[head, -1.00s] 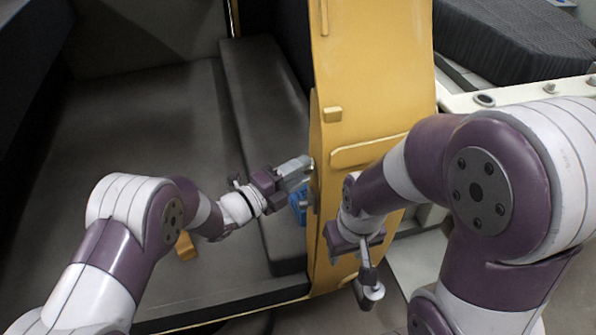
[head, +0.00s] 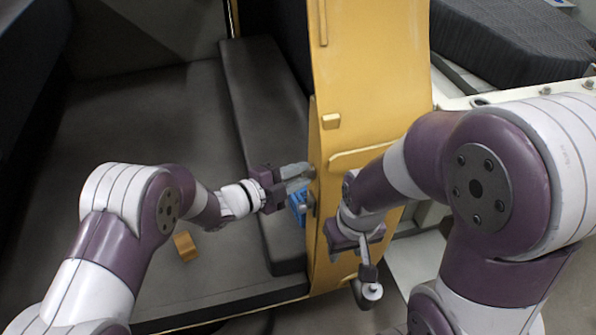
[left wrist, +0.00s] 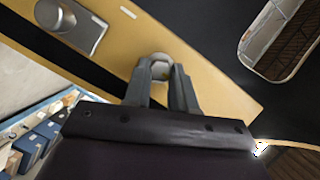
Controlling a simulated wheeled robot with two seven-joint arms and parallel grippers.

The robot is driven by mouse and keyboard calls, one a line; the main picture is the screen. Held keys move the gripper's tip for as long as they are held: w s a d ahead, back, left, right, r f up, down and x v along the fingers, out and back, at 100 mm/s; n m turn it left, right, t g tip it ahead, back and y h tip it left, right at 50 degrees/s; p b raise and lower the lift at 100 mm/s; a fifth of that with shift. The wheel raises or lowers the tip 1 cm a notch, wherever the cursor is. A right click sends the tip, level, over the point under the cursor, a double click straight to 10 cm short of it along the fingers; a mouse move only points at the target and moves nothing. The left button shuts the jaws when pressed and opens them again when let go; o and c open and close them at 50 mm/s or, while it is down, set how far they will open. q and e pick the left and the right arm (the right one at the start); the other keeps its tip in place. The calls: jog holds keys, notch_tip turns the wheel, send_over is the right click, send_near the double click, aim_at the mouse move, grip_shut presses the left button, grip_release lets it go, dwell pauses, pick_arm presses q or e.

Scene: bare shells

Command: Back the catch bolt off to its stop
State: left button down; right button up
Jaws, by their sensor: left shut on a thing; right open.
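The catch bolt (left wrist: 160,58) is a pale, faceted head on the yellow panel in the left wrist view. My left gripper (left wrist: 160,78) has its two fingers shut on it, one on each side. In the head view my left gripper (head: 309,171) reaches the edge of the upright yellow panel (head: 365,75), and its fingers hide the bolt there. My right gripper (head: 368,283) is open, low in front of the panel's bottom part. Its fingers are small and partly overlapped in this view.
A blue piece (head: 298,203) sits just below my left gripper by the panel edge. A silver plate (left wrist: 78,22) is fixed beside the bolt. A small orange block (head: 185,246) lies on the dark floor at left. A dark ledge (head: 262,110) runs behind.

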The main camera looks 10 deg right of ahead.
pick_arm(q)
jog(key=shift+w+r+n+g+y+p, duration=0.1)
jog(key=shift+w+n+g+y+p, duration=0.1)
jog(key=shift+n+g+p, duration=1.7)
jog(key=shift+w+f+n+g+y+p, duration=0.2)
jog(key=shift+n+g+p, duration=0.9)
jog(key=shift+n, duration=1.55)
jog(key=shift+w+r+n+g+y+p, duration=0.1)
jog(key=shift+w+r+n+g+p, duration=0.15)
jog(key=shift+n+g+p, duration=1.65)
jog(key=shift+n+t+b, duration=0.3)
jog(key=shift+n+b, duration=0.05)
jog(key=shift+n, duration=0.1)
jog(key=c, duration=0.9)
grip_release()
jog(key=shift+w, duration=0.1)
jog(key=shift+a, duration=0.15)
